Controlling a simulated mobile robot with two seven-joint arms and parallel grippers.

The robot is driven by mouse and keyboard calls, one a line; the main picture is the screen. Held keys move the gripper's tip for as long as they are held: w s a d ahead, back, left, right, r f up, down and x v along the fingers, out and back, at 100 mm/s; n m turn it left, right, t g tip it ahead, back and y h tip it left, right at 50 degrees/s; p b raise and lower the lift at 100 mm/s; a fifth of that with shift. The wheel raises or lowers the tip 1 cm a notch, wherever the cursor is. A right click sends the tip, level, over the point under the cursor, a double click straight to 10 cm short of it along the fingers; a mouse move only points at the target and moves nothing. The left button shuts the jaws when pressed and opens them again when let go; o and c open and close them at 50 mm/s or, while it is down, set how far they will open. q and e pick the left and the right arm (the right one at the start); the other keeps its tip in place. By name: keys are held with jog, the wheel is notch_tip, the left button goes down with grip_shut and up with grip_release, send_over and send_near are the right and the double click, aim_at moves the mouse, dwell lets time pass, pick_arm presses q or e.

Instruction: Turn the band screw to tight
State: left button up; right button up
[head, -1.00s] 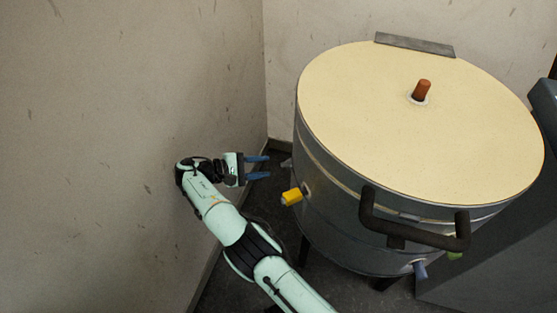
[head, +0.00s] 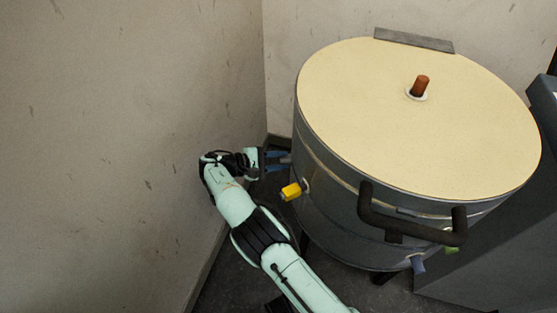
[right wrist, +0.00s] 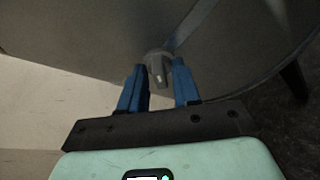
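A round metal drum (head: 345,215) with a cream lid stands at the right in the head view. A grey knob (right wrist: 157,68), which looks like the band screw, sticks out of its side by a metal band (right wrist: 190,25). My right gripper (head: 284,160) is at the drum's left side, with its blue fingers pointing at the drum. In the right wrist view the fingers (right wrist: 158,68) are apart, one on each side of the grey knob's head, with a small gap visible. I cannot tell if either touches it. In the head view the knob is mostly hidden. My left gripper is out of view.
A yellow knob (head: 291,191) sticks out just below the right gripper. A dark handle (head: 410,228), a blue knob (head: 417,265) and a green knob (head: 452,250) are on the drum's front. A wall (head: 120,150) stands close to the left of my arm.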

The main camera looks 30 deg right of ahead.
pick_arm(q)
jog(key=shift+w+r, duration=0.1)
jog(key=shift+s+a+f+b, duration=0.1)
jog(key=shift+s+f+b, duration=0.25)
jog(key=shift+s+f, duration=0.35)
pick_arm(e)
jog(key=shift+s+f+m+t+h, duration=0.1)
jog(key=shift+m+t+h, duration=0.3)
jog(key=shift+m, duration=0.85)
jog(key=shift+f+m+t+h, duration=0.15)
jog(key=shift+m+h, duration=0.6)
jog(key=shift+m, duration=0.55)
jog(key=shift+s+f+m+t+h, duration=0.1)
jog(key=shift+m+t+h, duration=0.3)
jog(key=shift+m, duration=0.85)
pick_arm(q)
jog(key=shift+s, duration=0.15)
pick_arm(e)
jog(key=o, duration=0.7)
jog(key=shift+g, duration=0.35)
jog(key=shift+a, duration=0.1)
